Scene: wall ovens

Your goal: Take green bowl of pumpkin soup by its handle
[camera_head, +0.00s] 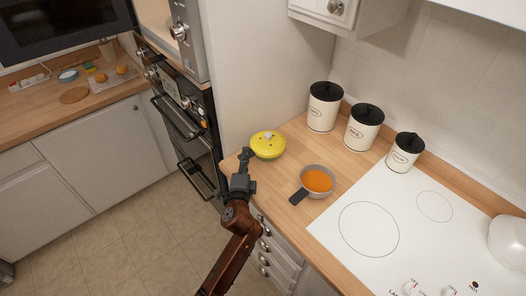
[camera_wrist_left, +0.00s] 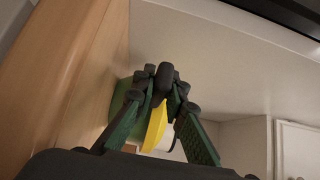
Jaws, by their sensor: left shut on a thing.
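My left gripper (camera_head: 244,158) is at the bowl's left side, above the counter edge. In the wrist view the fingers (camera_wrist_left: 162,88) come together around a yellow strip, apparently the bowl's handle; the exact contact is partly hidden. A second, grey bowl (camera_head: 332,187) with orange soup and a dark handle stands to the right. My right gripper is not in view.
Canisters with black lids (camera_head: 325,107) line the wall behind. A white hob (camera_head: 350,258) lies to the right. A tall oven unit (camera_head: 184,110) rises at the left. Drawers (camera_head: 278,247) are below the counter. Some bare wood lies between the bowls and canisters.

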